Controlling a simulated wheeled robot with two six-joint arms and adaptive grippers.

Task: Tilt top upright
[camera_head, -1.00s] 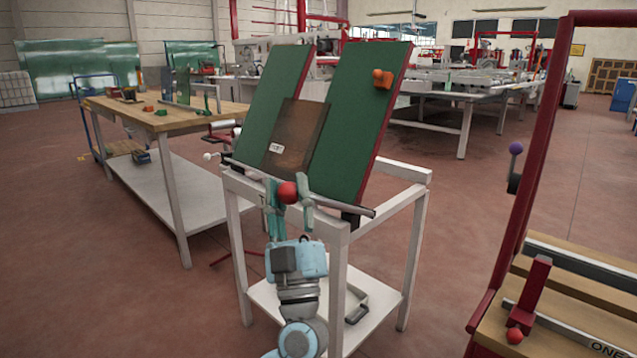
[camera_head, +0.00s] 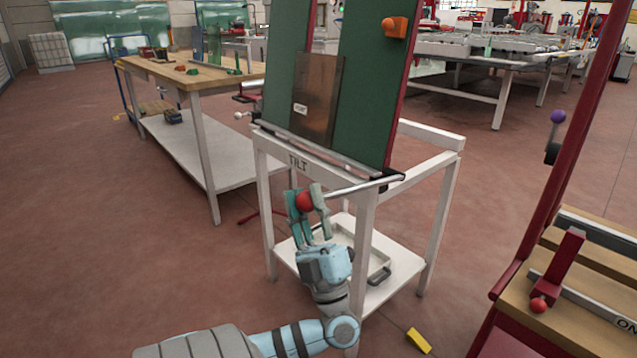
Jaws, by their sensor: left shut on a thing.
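The tilt top (camera_head: 366,95) is a pair of green panels on a white frame (camera_head: 365,225) labelled TILT. It stands steep, close to upright, and its upper edge is out of view. A brown sheet (camera_head: 318,100) with a small white label rests against the panels above the bottom ledge. A metal bar (camera_head: 355,187) at the lower front ends in a red ball (camera_head: 304,202). My left gripper (camera_head: 306,205) is shut on the red ball, below the ledge and in front of the frame. My right gripper is not in view.
An orange block (camera_head: 394,27) sits on the right panel. A wooden workbench (camera_head: 190,72) stands at left. A red-framed bench (camera_head: 570,300) stands close at right. A yellow object (camera_head: 418,340) lies on the floor. Open floor (camera_head: 90,220) shows at left.

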